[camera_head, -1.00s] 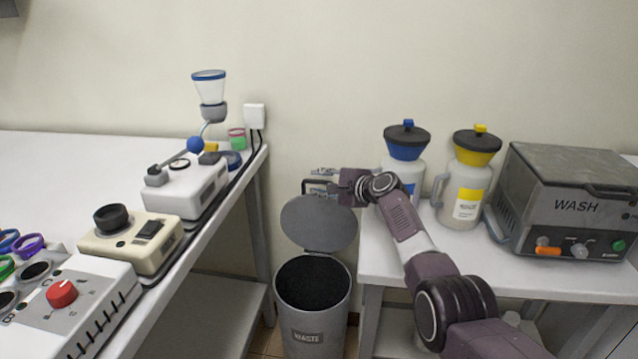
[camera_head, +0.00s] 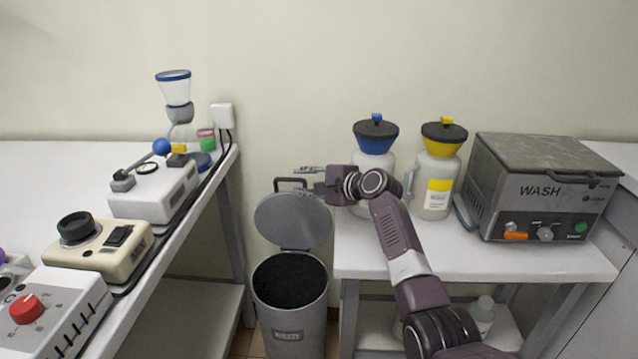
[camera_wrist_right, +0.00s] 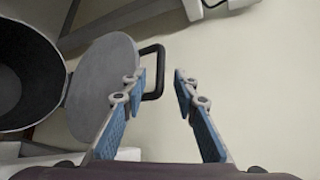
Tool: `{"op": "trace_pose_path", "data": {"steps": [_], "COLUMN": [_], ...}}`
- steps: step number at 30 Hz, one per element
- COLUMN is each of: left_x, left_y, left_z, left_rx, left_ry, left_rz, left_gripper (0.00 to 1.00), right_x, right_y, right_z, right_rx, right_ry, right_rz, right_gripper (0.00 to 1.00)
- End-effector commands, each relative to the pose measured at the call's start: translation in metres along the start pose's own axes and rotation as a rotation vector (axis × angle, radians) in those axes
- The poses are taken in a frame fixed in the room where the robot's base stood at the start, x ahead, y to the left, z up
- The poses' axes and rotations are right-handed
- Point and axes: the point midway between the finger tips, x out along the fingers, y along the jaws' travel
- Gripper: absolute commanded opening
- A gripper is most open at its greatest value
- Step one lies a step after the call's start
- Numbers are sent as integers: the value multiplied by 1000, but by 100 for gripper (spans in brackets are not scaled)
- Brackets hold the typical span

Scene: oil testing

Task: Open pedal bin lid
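The grey pedal bin (camera_head: 287,338) stands on the floor between the two tables, with a waste label on its front. Its round lid (camera_head: 293,221) is raised and stands upright at the back of the opening. The lid's black handle (camera_head: 290,184) is at its top edge. My right gripper (camera_head: 299,181) is beside the handle. In the right wrist view my right gripper (camera_wrist_right: 160,80) has its blue-padded fingers apart and empty. There the handle (camera_wrist_right: 153,72) is at the left finger, and the lid (camera_wrist_right: 103,88) is left of it. My left gripper is not in view.
The left table (camera_head: 200,225) carries instruments, and its edge is close to the bin. The right table (camera_head: 470,262) holds a blue-topped bottle (camera_head: 374,150), a yellow-topped bottle (camera_head: 437,175) and a wash unit (camera_head: 540,190). My right arm reaches over this table.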

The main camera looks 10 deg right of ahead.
Motion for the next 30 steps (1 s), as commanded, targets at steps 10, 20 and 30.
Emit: {"op": "trace_pose_path", "data": {"steps": [10, 20, 30], "left_x": [0, 0, 0], "left_y": [0, 0, 0], "left_z": [0, 0, 0], "left_rx": [0, 0, 0], "left_ry": [0, 0, 0], "left_rz": [0, 0, 0], "left_gripper": [40, 40, 40], "right_x": [-45, -63, -64], "right_y": [0, 0, 0], "right_z": [-2, -1, -1], "right_rx": [-1, 1, 1], "right_ry": [4, 3, 3], "right_rz": [-2, -1, 0], "right_gripper": [27, 27, 27]}}
